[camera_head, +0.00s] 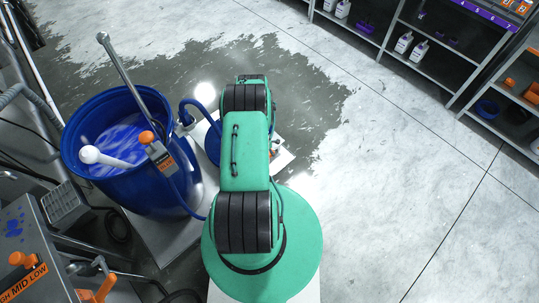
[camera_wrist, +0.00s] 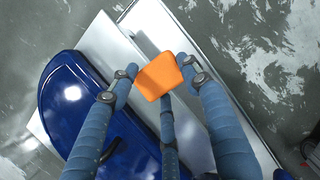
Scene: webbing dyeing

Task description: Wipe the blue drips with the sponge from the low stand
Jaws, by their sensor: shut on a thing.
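My gripper (camera_wrist: 158,72) is shut on an orange sponge (camera_wrist: 160,80), held between its blue fingers in the wrist view. The sponge is above a pale grey surface, which may be the low stand (camera_wrist: 105,45); the gap between them cannot be judged. In the head view my own green arm hides the gripper and sponge. Blue splotches (camera_head: 14,228) mark the top of a grey cabinet at the lower left. I cannot tell whether other blue drips lie behind the arm.
Shelves (camera_head: 440,55) stand at the upper right. The floor at right is clear.

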